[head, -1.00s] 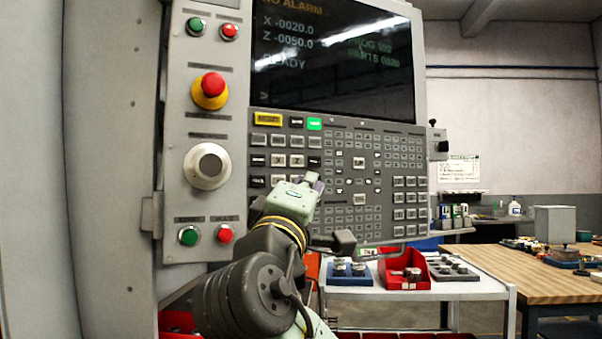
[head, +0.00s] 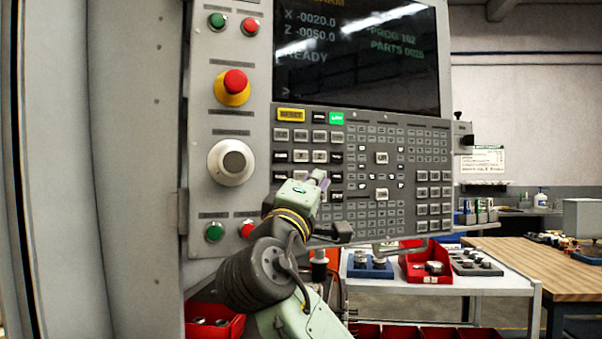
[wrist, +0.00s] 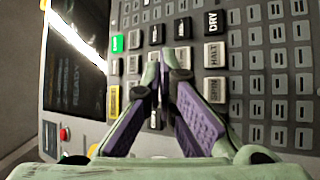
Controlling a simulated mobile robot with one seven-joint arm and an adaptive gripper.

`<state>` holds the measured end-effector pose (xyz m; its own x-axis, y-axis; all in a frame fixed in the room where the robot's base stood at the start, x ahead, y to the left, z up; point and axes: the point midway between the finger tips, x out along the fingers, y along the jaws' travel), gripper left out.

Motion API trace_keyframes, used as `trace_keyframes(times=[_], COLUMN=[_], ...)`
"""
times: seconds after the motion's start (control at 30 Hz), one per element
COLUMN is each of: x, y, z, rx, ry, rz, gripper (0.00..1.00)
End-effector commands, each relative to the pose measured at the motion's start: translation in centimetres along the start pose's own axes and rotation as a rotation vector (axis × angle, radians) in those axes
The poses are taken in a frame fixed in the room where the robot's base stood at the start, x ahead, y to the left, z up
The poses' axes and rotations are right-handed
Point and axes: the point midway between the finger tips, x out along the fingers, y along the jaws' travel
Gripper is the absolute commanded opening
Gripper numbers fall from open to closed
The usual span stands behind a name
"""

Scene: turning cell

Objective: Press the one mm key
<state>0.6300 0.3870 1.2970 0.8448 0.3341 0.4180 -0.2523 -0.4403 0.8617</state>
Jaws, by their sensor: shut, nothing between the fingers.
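The control panel's keypad (head: 365,165) carries rows of small light and black keys below the screen. My gripper (head: 321,180) is in front of the lower left key block in the head view, just below the row with the X and Z keys. In the wrist view my gripper (wrist: 165,62) has its purple-padded fingers shut with nothing between them. The fingertips are over the black and light keys, close to the panel; I cannot tell whether they touch. I cannot read a one mm label; the fingers hide some keys.
A DRY key (wrist: 212,22) and a HALT key (wrist: 214,55) are right of the fingertips in the wrist view. The red emergency stop (head: 235,82) and a round dial (head: 231,162) stand left of the keypad. A cart with a red bin (head: 426,262) is at lower right.

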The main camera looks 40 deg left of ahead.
Motion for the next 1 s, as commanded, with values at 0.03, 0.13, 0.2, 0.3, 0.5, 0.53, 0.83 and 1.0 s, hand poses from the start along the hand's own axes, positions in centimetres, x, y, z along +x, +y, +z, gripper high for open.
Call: trace_keyframes(times=[0.03, 0.13, 0.2, 0.3, 0.5, 0.53, 0.83, 1.0], x=[0.48, 0.98, 1.21, 1.35, 1.37, 1.37, 1.36, 1.36], y=[-0.19, -0.64, -0.85, -0.99, -1.04, -1.04, -1.01, -1.01], z=[-0.32, -0.70, -0.89, -1.03, -1.04, -1.04, -1.02, -1.02], rx=[0.000, -0.001, -0.001, -0.001, 0.000, -0.001, 0.000, -0.001], ry=[0.000, 0.000, 0.000, 0.001, 0.001, 0.001, 0.001, 0.001], rz=[-0.001, -0.002, -0.001, 0.000, 0.001, 0.001, 0.000, 0.000], gripper=[0.00, 0.00, 0.00, 0.00, 0.00, 0.00, 0.00, 0.00])
